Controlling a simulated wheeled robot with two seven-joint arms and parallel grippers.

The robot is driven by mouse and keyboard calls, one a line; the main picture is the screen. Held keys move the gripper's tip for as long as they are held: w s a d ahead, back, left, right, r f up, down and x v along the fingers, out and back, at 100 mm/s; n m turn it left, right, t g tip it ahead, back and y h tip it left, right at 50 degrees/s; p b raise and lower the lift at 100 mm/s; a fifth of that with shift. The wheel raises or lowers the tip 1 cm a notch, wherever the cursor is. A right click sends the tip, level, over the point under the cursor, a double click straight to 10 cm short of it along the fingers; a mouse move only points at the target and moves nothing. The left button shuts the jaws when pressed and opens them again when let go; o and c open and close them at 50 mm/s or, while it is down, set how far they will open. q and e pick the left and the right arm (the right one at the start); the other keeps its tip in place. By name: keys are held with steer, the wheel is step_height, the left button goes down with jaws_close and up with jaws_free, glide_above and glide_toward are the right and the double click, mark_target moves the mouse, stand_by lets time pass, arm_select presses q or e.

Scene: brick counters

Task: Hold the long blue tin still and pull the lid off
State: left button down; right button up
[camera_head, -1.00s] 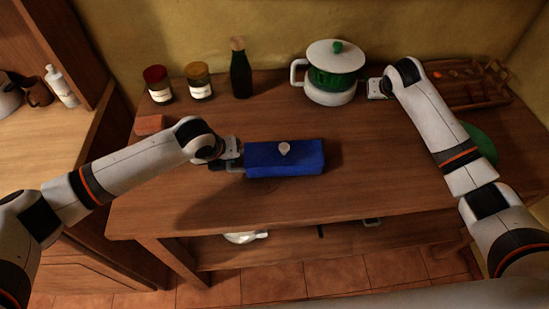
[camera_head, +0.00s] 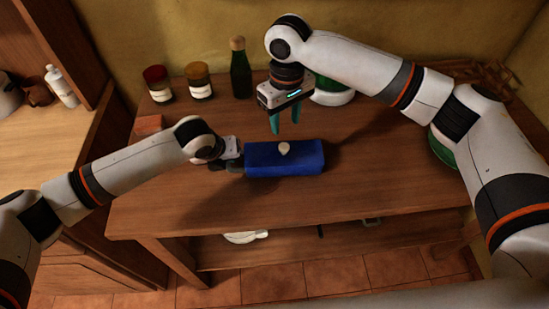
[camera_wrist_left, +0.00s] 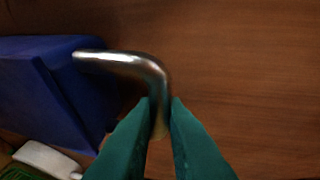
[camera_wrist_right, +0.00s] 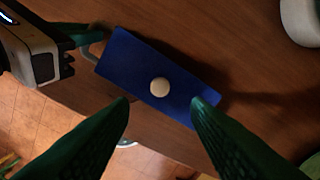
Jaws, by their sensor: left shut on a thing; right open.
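The long blue tin (camera_head: 262,164) lies on the wooden table, with its lid on and a pale round knob (camera_head: 284,148) on top. My left gripper (camera_wrist_left: 160,110) is shut on the metal handle (camera_wrist_left: 125,62) at the tin's left end. My right gripper (camera_head: 286,122) points down, open and empty, above and behind the knob. In the right wrist view the tin (camera_wrist_right: 135,75) and the knob (camera_wrist_right: 159,87) lie between the open green fingers (camera_wrist_right: 160,105). The seam between lid and tin is hard to make out in the head view.
Two jars (camera_head: 158,84) (camera_head: 198,80) and a dark bottle (camera_head: 240,70) stand at the back. A green and white pot (camera_head: 333,92) is partly hidden behind my right arm. The table in front of the tin is clear.

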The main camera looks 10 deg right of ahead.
mark_target(284, 145)
step_height(284, 145, down, 9)
steer(key=shift+f, duration=0.1)
stand_by(0.4)
jaws_close()
stand_by(0.4)
steer(key=shift+r, duration=1.55)
arm_select(q)
steer(key=c, duration=1.4)
jaws_free()
